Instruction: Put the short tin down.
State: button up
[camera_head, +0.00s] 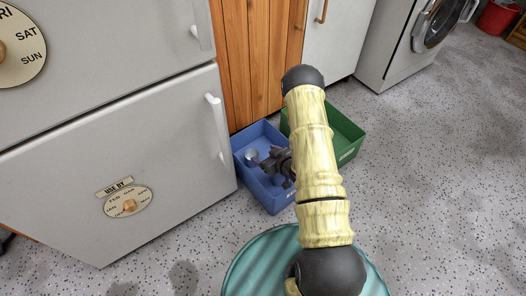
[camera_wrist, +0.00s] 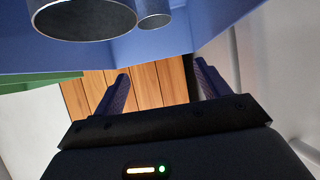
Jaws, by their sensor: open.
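My gripper (camera_head: 264,165) is over the blue bin (camera_head: 277,202), its jaws open. In the wrist view my gripper (camera_wrist: 161,72) has its two fingers spread, with nothing between them. A shiny round metal tin (camera_head: 250,155) is inside the blue bin, just left of my fingers. The wrist view shows two grey metal tins at its top edge, a wider one (camera_wrist: 82,22) and a narrower one (camera_wrist: 153,18), apart from my fingers. Both are cut off by the frame, so I cannot tell which is the short tin.
A green bin (camera_head: 351,143) stands right of the blue bin, partly hidden by my arm. A white fridge (camera_head: 60,165) is at left, wooden panels (camera_head: 255,60) behind the bins. A washing machine (camera_head: 400,50) and red bucket (camera_head: 497,18) are farther back. Floor at right is clear.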

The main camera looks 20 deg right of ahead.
dwell(0.4)
notch_tip(320, 180, up, 17)
jog(key=s+m+g+h, duration=0.2)
jog(key=g+h, duration=0.2)
jog(key=s+a+r+m+g, duration=0.1)
jog(key=s+a+r+g, duration=0.1)
jog(key=s+r, duration=0.3)
jog(key=s+a+r+m+g, duration=0.1)
jog(key=s+r, duration=0.5)
jog(key=s, duration=0.7)
jog(key=shift+a+g+h, duration=0.3)
jog(key=shift+a+g, duration=0.2)
jog(key=shift+g, duration=0.4)
jog(key=shift+r, duration=0.1)
